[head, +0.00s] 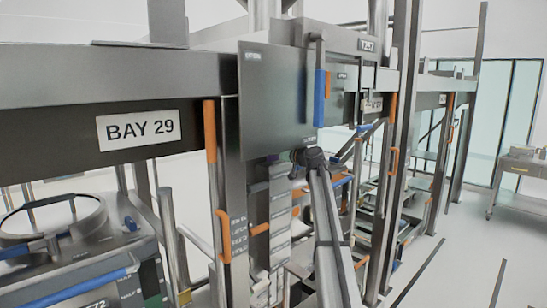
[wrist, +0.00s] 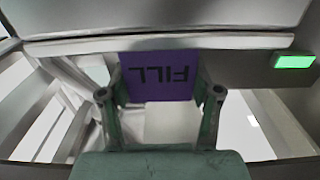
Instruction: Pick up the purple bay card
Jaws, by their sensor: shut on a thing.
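The purple bay card (wrist: 160,76) shows in the wrist view with the word FILL upside down on it. It sits between the two fingers of my gripper (wrist: 160,93), which is shut on it. The card's upper edge meets a grey metal edge above it; I cannot tell whether it touches. In the head view my dark gripper (head: 310,159) is at the end of my arm, below a large dark panel. I cannot make out the card clearly there.
A dark panel (head: 272,100) hangs just above my gripper in the head view. A BAY 29 sign (head: 138,130) is on the beam at left. A post with orange handles (head: 210,131) stands left of my arm. A green light (wrist: 294,62) glows at right in the wrist view.

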